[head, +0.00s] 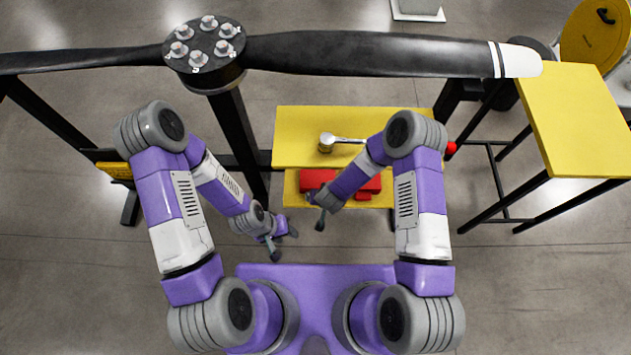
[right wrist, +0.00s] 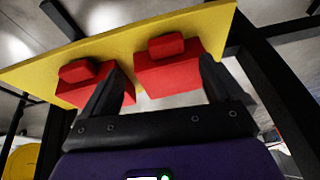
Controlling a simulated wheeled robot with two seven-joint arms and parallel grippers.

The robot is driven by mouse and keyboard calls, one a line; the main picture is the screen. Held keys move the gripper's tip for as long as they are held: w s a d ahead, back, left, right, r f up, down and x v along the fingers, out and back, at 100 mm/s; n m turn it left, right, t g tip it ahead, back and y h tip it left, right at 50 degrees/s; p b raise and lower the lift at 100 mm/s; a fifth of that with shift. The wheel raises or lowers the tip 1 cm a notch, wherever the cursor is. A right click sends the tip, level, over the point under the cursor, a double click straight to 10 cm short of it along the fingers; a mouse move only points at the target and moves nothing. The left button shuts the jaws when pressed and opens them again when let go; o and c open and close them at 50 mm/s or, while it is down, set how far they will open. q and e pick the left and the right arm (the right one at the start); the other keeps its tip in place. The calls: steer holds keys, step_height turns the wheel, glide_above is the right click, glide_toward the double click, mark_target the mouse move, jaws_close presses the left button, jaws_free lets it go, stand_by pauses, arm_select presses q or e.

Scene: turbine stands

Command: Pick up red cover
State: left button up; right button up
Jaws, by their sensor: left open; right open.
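The red cover (head: 340,184) shows in the head view on the lower yellow shelf, partly hidden by my right forearm. In the right wrist view there are two red blocks with raised tops, a left one (right wrist: 92,84) and a right one (right wrist: 168,66), at the yellow board. I cannot tell which is the cover. My right gripper (right wrist: 160,72) is open and empty, its fingers pointing toward the blocks; it also shows in the head view (head: 318,208) just in front of the shelf. My left gripper (head: 281,243) is open and empty, left of the right one, clear of the shelf.
A silver-headed tool (head: 327,141) lies on the upper yellow table (head: 290,125). A black propeller (head: 370,52) on a hub (head: 205,45) spans the back. A second yellow table (head: 580,115) stands at right. A red ball (head: 450,149) shows beside my right arm.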

mark_target(317, 181)
steer(key=shift+h, duration=0.5)
steer(key=b+x, duration=0.1)
steer(key=x, duration=0.2)
steer(key=a+b+x, duration=0.1)
steer(key=x, duration=0.2)
steer(key=b+x, duration=0.1)
steer(key=x, duration=0.2)
steer(key=shift+w+a, duration=0.4)
steer(key=c, duration=1.6)
